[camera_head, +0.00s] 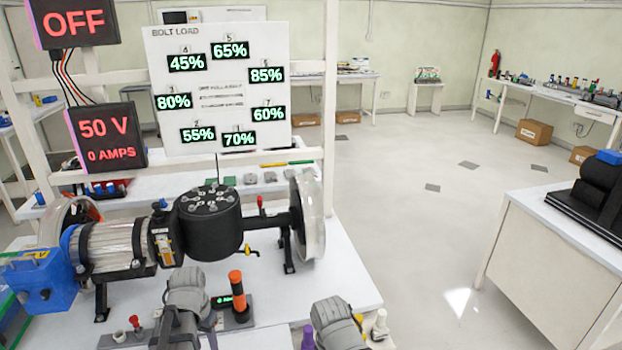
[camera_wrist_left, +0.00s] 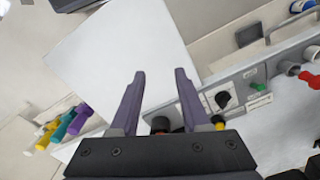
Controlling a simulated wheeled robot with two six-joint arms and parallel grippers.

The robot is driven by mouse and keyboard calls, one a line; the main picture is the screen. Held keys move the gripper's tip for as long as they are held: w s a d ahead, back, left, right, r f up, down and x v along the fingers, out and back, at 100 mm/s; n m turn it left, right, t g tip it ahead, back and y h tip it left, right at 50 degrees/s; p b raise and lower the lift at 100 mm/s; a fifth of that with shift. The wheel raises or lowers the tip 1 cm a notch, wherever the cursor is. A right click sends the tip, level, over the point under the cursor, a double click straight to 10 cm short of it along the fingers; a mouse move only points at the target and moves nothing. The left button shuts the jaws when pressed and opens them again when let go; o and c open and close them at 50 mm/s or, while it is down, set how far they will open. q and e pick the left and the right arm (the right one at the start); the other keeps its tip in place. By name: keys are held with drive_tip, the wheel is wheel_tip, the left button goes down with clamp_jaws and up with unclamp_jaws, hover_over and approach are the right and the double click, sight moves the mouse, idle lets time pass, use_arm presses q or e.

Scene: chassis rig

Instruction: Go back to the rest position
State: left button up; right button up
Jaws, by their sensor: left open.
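My left gripper (camera_wrist_left: 160,74) is open in the left wrist view, with its two purple fingers apart and nothing between them. A white surface lies beyond the fingertips there. The rig's black bolted hub (camera_head: 208,225) stands on the white table (camera_head: 335,282), apart from both arms.
An orange-and-black upright tool (camera_head: 238,292) stands close right of my left arm. Coloured handles (camera_wrist_left: 66,125) show at left in the wrist view, with a control panel (camera_wrist_left: 240,95) at right. A bolt-load board (camera_head: 217,88) stands behind the rig. Open floor (camera_head: 430,215) lies to the right.

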use_arm(q)
drive_tip(key=s+d, duration=0.4)
drive_tip(key=d, duration=0.6)
drive_tip(key=s+d+m+y, duration=0.1)
drive_tip(key=s+d, duration=0.3)
drive_tip(key=d, duration=0.6)
drive_tip(key=shift+d+m, duration=0.3)
drive_tip(key=shift+d, duration=0.05)
